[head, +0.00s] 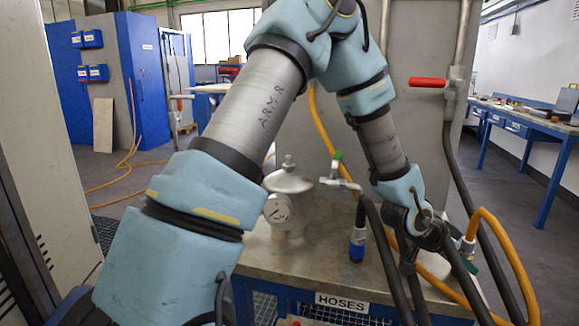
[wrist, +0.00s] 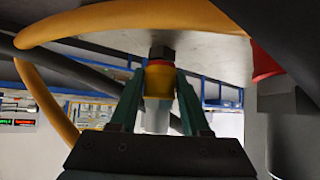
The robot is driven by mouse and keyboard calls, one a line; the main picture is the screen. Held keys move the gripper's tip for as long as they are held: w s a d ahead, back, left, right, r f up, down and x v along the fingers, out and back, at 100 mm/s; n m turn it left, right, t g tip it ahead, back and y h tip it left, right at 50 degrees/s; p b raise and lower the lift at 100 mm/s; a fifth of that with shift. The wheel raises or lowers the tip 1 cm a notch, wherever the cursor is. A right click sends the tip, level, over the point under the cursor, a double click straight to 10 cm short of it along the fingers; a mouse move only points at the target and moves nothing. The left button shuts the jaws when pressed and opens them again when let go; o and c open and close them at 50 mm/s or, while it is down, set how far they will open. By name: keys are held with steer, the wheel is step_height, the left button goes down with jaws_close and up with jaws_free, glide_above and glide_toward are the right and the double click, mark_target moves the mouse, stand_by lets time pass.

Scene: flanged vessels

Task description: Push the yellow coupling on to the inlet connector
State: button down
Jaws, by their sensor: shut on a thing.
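In the wrist view the yellow coupling (wrist: 158,80) is held between the two green fingers of my gripper (wrist: 160,88). A dark nut sits at its upper end, and a pale cylindrical part shows below it between the fingers. In the head view my gripper (head: 468,257) is at the right of the bench, partly hidden by my wrist and dark hoses. The coupling (head: 465,244) shows only as a small patch beside the orange hose. A metal vessel (head: 289,205) with a round gauge stands on the bench, left of my gripper. I cannot tell which fitting is the inlet connector.
The bench (head: 325,258) bears a HOSES label. A dark hose with a blue collar (head: 357,243) stands between vessel and gripper, below a small green-handled valve (head: 337,160). A red-handled valve (head: 428,82) is on the pipe above. The orange hose (head: 512,262) loops at the right.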

mark_target(466, 240)
steer(key=shift+r+p, duration=1.8)
steer(key=shift+r, duration=0.7)
